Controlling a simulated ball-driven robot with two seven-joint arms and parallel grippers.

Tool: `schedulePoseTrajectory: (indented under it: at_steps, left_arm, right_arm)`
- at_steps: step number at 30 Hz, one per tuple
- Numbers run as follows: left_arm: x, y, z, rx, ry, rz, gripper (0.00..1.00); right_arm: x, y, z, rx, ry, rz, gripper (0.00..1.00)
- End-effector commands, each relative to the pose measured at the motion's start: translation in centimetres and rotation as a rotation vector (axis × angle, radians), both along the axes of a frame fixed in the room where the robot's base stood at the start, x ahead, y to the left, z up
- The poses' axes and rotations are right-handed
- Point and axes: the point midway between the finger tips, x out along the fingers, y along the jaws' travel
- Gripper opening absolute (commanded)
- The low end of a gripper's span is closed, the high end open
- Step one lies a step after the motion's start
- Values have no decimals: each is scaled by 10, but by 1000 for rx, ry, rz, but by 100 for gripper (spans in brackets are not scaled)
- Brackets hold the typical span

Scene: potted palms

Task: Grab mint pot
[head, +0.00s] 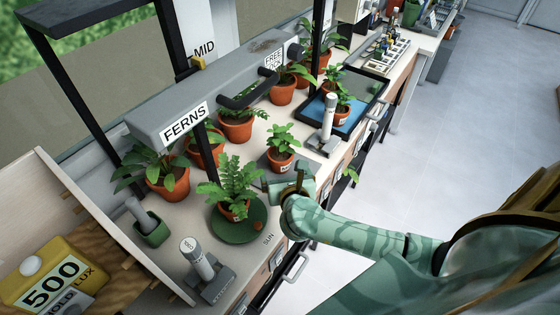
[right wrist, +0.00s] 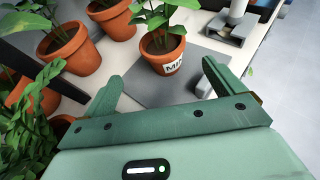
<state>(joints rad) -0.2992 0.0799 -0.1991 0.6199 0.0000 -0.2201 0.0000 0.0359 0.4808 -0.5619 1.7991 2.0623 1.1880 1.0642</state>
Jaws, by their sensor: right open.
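The mint pot (head: 281,162) is a small terracotta pot with a leafy green plant and a white label. It stands upright on a grey mat on the bench. In the right wrist view the mint pot (right wrist: 163,62) is ahead of the fingers, its label partly readable as "MIN". My right gripper (head: 288,184) is at the bench's front edge, just on the near side of the pot. In the right wrist view my right gripper (right wrist: 160,84) is open, its fingers spread with nothing between them. My left gripper is not in view.
A fern (head: 235,188) on a round green tray stands left of my right gripper. Several potted plants stand behind under the lamp bar (head: 215,90). A white-topped grey device (head: 327,125) stands to the right. The floor (head: 470,130) at right is clear.

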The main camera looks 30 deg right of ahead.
Motion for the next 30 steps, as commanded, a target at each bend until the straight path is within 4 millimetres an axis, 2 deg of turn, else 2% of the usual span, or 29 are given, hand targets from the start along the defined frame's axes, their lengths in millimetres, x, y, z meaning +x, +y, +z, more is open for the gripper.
schedulePoseTrajectory:
  at_steps: [3,6,13,21,29,30]
  left_arm:
    - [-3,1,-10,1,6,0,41]
    - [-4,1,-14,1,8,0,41]
    - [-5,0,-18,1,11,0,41]
    - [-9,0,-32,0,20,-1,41]
    - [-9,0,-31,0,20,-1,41]
    - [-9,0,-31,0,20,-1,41]
  right_arm:
    - [25,-11,-13,-4,-1,-1,94]
    - [39,-16,-20,-3,-1,1,94]
    - [56,-25,-26,-5,-2,2,94]
    - [88,-42,-43,-4,-2,2,94]
    - [91,-44,-43,-3,0,2,94]
    - [91,-44,-43,-3,-1,2,86]
